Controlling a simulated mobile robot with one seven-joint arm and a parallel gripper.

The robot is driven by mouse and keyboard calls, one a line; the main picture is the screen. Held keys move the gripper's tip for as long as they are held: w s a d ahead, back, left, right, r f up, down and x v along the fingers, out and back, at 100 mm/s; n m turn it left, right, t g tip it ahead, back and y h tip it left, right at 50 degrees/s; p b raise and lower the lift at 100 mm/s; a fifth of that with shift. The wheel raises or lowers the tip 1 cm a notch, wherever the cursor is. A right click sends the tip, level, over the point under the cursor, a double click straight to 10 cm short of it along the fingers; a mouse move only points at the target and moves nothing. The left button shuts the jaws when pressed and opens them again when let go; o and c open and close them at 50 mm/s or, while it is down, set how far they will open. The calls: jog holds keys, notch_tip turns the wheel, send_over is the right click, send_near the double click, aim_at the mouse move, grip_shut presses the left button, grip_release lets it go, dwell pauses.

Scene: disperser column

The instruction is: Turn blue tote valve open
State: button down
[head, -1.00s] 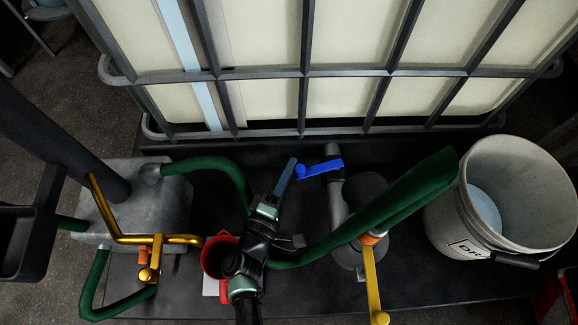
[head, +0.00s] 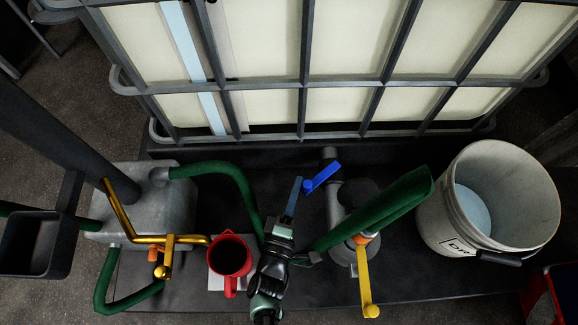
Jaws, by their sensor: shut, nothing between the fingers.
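The blue valve handle (head: 323,177) sits on the grey outlet pipe (head: 330,154) at the foot of the caged tote (head: 303,88). The handle lies at a slant, its rounded end at lower left and its other end at upper right. My gripper (head: 295,185) is just left of the rounded end, with its slim dark fingers shut and empty. The fingertips look very near the handle; I cannot tell whether they touch it. My wrist hides part of the floor and hose below.
A green hose (head: 375,215) runs right of my gripper to a grey pump with a yellow lever (head: 367,285). A red jug (head: 230,256) stands close on the left. A white bucket (head: 440,215) is at right. A grey tank (head: 150,215) with yellow pipe is at left.

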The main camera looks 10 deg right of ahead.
jog(key=s+d+p, duration=0.1)
jog(key=s+d, duration=0.4)
jog(key=shift+s+d+p, duration=0.15)
jog(key=shift+s+p, duration=0.2)
jog(key=shift+s, duration=0.05)
dwell(0.4)
